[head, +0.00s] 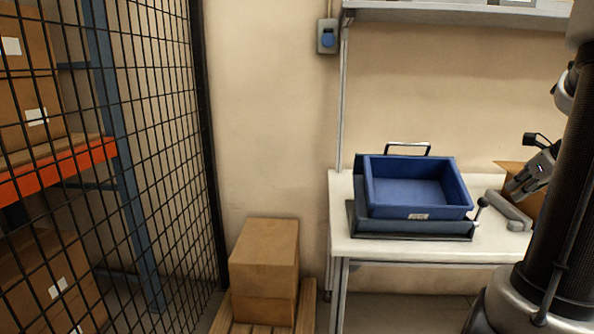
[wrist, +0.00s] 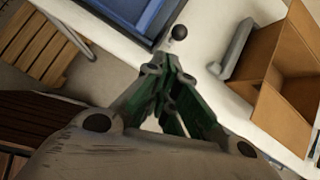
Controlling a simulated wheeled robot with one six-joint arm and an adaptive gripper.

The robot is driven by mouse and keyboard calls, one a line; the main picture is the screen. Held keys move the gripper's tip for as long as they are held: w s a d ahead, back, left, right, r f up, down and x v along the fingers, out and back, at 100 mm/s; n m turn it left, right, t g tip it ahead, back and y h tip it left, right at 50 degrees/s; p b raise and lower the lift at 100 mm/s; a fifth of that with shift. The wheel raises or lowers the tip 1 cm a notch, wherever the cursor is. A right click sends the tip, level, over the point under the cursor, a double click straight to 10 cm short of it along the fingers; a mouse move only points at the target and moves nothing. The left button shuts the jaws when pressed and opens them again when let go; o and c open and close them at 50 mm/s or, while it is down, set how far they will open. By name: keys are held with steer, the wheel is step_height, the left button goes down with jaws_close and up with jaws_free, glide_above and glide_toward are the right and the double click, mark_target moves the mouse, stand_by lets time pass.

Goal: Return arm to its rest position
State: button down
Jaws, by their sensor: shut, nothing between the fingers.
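My gripper (wrist: 171,85) fills the lower middle of the wrist view. Its green-sided fingers are shut and hold nothing. It points down over the front edge of the white table (head: 385,251), near a round black knob (wrist: 180,33). In the head view, part of my arm stands at the right edge, and the fingertips are not clearly seen there. No tape reels can be made out in either view.
A blue bin (head: 418,205) sits on a dark tray-like base on the table, empty. A grey bar (head: 508,211) and an open cardboard box (wrist: 280,75) stand to its right. Stacked cartons (head: 264,270) rest on a pallet left of the table, beside a mesh fence (head: 165,130).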

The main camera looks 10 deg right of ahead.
steer(key=s+a+r+n+g, duration=0.1)
steer(key=s+a+n, duration=0.3)
steer(key=a+n, duration=0.5)
steer(key=s+a+r+n+g, duration=0.1)
steer(key=s+a+n, duration=0.4)
steer(key=n, duration=0.9)
steer(key=s+a+r+n+g, duration=0.1)
steer(key=s+a+n, duration=0.3)
steer(key=a+n, duration=0.7)
steer(key=shift+s+a+n+y, duration=0.15)
steer(key=shift+a+n+y, duration=0.2)
steer(key=shift+a, duration=0.5)
